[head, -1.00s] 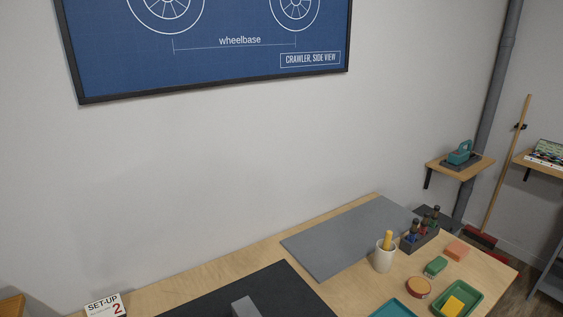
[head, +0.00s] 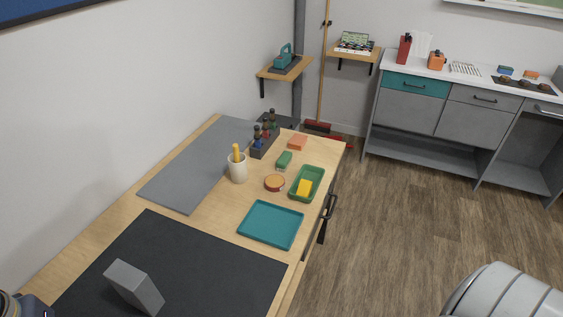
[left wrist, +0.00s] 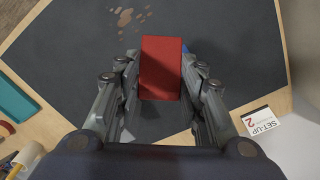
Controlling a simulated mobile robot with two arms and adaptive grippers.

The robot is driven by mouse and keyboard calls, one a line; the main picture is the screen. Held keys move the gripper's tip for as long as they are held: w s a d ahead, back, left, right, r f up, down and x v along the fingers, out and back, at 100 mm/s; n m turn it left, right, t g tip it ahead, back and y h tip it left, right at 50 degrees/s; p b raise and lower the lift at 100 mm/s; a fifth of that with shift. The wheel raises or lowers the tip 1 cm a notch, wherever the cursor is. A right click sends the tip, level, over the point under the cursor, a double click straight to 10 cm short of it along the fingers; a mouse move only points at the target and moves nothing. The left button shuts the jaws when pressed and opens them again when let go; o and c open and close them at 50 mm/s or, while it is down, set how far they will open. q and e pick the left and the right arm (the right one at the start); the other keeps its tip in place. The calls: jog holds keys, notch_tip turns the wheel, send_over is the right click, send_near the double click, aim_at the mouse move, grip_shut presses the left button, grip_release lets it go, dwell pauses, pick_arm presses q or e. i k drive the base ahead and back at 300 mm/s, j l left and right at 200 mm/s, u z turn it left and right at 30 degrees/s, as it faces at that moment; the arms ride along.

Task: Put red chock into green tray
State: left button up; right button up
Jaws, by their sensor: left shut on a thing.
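The red chock (left wrist: 160,82) is between the fingers of my left gripper (left wrist: 161,62) in the left wrist view, above the black mat. That gripper is shut on it. I cannot make out the chock in the head view. The green tray (head: 318,174) is near the right edge of the bench in the head view, with a yellow block (head: 304,188) inside it. My right gripper is not in view.
A teal tray (head: 246,226) lies nearer than the green one. An orange round piece (head: 275,182), a green block (head: 284,159), a cream cup (head: 238,170) and a tool rack (head: 265,141) stand nearby. A grey block (head: 133,284) is on the black mat (head: 225,271).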

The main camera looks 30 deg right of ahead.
aim_at(311, 179)
jog(key=i+l+z, duration=0.15)
jog(key=z, duration=0.3)
jog(key=i+l+z, duration=0.15)
jog(key=l+z, duration=0.15)
jog(key=z, duration=0.15)
jog(key=i+l+z, duration=0.15)
jog(key=i+l, duration=0.25)
jog(key=i, duration=0.15)
jog(key=i+l+z, duration=0.1)
jog(key=i+l, duration=0.25)
jog(key=i, duration=0.2)
